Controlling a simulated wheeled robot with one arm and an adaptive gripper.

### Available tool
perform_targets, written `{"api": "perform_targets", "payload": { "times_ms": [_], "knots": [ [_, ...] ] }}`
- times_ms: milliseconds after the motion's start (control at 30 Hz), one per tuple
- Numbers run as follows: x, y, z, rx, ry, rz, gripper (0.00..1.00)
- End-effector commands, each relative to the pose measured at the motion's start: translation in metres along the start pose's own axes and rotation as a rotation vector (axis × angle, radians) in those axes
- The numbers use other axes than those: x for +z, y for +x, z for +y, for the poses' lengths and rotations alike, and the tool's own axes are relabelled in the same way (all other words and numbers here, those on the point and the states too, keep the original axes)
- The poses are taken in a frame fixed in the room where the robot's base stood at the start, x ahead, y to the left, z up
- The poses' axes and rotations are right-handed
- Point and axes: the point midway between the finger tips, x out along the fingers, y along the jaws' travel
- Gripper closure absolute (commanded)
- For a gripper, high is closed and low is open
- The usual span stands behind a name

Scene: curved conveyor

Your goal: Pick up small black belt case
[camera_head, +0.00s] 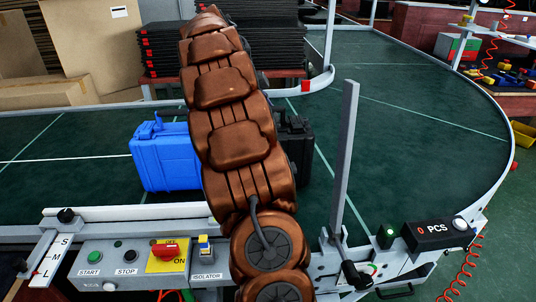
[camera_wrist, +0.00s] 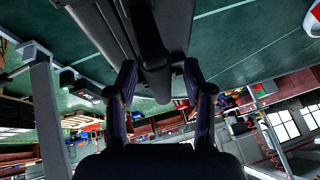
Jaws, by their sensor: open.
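The small black belt case (camera_head: 299,148) stands on the green conveyor belt, mostly hidden behind my copper-coloured arm in the head view; only its right part shows. In the wrist view the dark case (camera_wrist: 112,28) fills the top middle, very close. My gripper (camera_wrist: 159,70) is open, with one finger on each side of a narrow dark part of the case, likely its handle. Whether the fingers touch it I cannot tell. My gripper is hidden behind the arm in the head view.
A blue case (camera_head: 163,158) stands on the belt just left of my arm. A grey upright post (camera_head: 346,160) rises at the front right. The control panel (camera_head: 135,262) and counter box (camera_head: 437,234) line the front edge. The belt on the right is clear.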

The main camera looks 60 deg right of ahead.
Motion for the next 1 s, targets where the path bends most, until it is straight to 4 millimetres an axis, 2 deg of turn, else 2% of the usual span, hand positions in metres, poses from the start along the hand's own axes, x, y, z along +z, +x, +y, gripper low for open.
{"api": "perform_targets", "payload": {
  "times_ms": [200,700,1000],
  "knots": [
    [-0.0001,0.0003,-0.0003,-0.001,0.0,0.0,0.5],
    [-0.0001,0.0,-0.0005,-0.002,0.0,0.0,1.0],
    [-0.0001,-0.0001,-0.0006,-0.002,0.001,0.0,1.0]
  ]
}}
